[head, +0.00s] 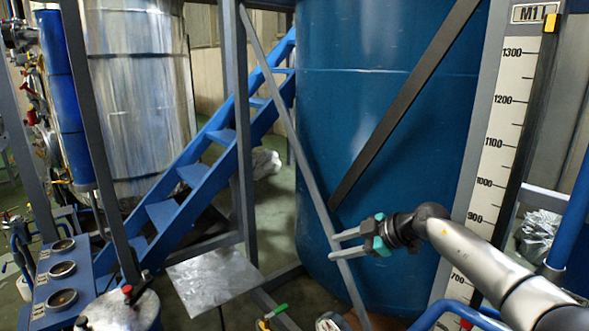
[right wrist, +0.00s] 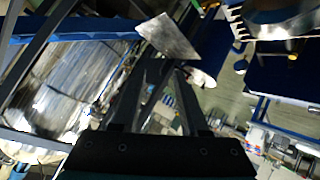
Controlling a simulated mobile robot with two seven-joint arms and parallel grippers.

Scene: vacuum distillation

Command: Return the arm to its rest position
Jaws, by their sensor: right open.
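My right arm (head: 490,265) comes in from the lower right of the head view. My right gripper (head: 340,244) points left, with its two fingers apart and nothing between them. It shows in front of the large blue tank (head: 390,130) and near a grey diagonal brace; I cannot tell whether it touches the brace. In the right wrist view the gripper's dark fingers (right wrist: 160,95) stand spread, with nothing held between them. My left gripper is not in view.
Blue stairs (head: 190,175) rise beside a shiny metal tank (head: 140,90). A metal plate (head: 213,278) lies low in the middle. A numbered level scale (head: 497,140) stands at the right. Blue pipes (head: 570,225) are near my arm. A green-handled valve (head: 278,310) is at the bottom.

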